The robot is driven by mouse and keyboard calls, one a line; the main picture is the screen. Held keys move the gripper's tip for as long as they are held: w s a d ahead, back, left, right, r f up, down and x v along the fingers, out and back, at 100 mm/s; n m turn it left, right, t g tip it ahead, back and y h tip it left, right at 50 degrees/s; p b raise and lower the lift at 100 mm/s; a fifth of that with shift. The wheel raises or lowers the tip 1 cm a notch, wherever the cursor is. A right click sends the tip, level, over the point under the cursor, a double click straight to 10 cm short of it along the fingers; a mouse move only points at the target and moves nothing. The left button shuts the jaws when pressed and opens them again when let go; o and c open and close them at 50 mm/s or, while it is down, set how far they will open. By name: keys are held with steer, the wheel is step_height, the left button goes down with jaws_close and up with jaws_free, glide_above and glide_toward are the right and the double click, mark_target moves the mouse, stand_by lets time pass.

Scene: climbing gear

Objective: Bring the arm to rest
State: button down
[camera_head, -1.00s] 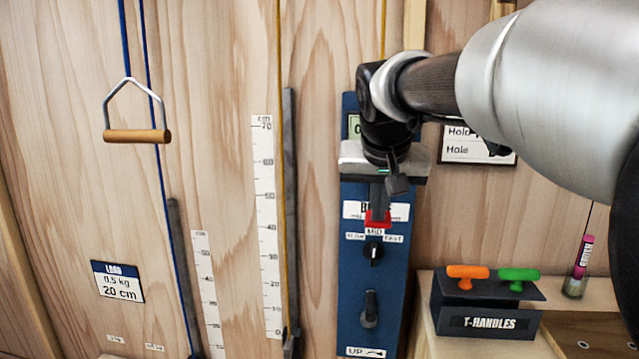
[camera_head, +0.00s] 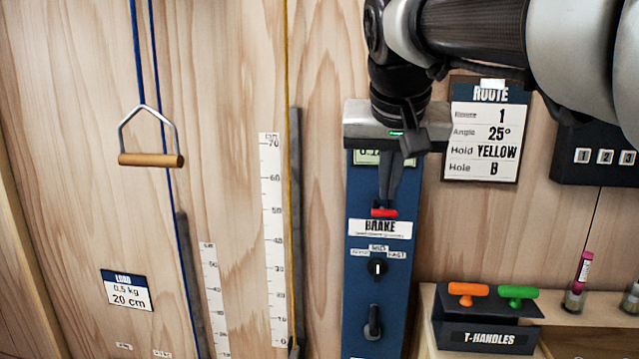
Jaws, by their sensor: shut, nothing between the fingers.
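My gripper (camera_head: 385,209) hangs down from my arm in the upper middle of the head view. The tips appear in front of the blue brake panel (camera_head: 360,300), just above the white BRAKE label (camera_head: 380,229). I cannot tell how far they stand from the panel. My wrist and arm reach in from the upper right and hide the panel's top and part of its small display (camera_head: 366,157).
A wooden-grip handle (camera_head: 150,160) hangs on blue cord at left. A ROUTE card (camera_head: 487,130) and a dark numbered box (camera_head: 590,155) are on the wall at right. A T-HANDLES rack (camera_head: 487,338) holds an orange (camera_head: 468,289) and a green T-handle (camera_head: 518,292). A pink-topped tube (camera_head: 583,270) stands beside it.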

stand_by(0.5)
steer(key=s+d+f+n+g+y, duration=0.1)
steer(key=s+d+f+n, duration=0.1)
steer(key=s+f, duration=1.85)
step_height(320, 180, up, 18)
steer(key=w+p, duration=0.1)
steer(key=p, duration=1.6)
steer(key=shift+a+f, duration=0.25)
steer(key=shift+w, duration=0.1)
steer(key=shift+a, duration=0.1)
